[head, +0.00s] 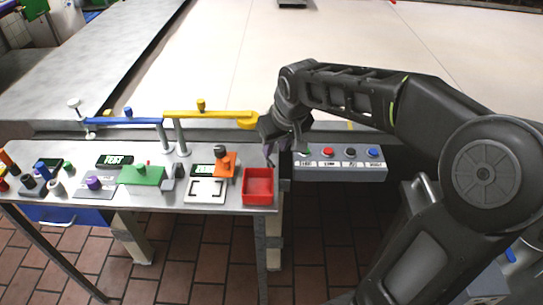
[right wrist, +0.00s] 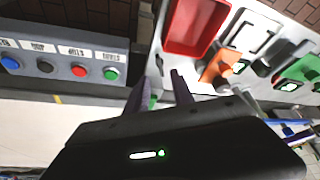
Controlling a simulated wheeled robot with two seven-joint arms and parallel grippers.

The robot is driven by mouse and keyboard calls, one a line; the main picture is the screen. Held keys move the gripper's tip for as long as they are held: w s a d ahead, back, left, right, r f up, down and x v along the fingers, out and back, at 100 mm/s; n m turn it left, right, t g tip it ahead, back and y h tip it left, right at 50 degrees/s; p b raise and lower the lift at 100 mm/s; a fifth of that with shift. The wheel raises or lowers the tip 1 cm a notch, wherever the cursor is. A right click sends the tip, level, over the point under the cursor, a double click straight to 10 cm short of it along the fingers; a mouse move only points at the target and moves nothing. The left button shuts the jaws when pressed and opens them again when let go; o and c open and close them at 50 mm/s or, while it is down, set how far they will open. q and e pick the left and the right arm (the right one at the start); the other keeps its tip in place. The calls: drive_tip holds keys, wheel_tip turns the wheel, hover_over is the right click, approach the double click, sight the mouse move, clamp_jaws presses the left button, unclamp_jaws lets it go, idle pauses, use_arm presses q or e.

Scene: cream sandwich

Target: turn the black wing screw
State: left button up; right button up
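No part shows clearly as the black wing screw. A dark knob (head: 220,149) stands on an orange piece (head: 229,165) beside the red tray, too small to tell its shape. The orange piece also shows in the right wrist view (right wrist: 214,69). My right gripper (head: 282,153) hangs near the table's right end, above and behind the red tray, apart from the knob. My left gripper is in neither view.
A red tray (head: 259,186) sits at the table's right end. A grey button box (head: 340,170) stands right of it. A yellow bar (head: 205,114) and a blue bar (head: 130,121) on posts line the back. A green piece (head: 141,175) and several small parts lie left.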

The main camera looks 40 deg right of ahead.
sight(270, 160)
drive_tip(key=x, duration=0.6)
drive_tip(key=shift+f, duration=0.15)
clamp_jaws()
idle(0.4)
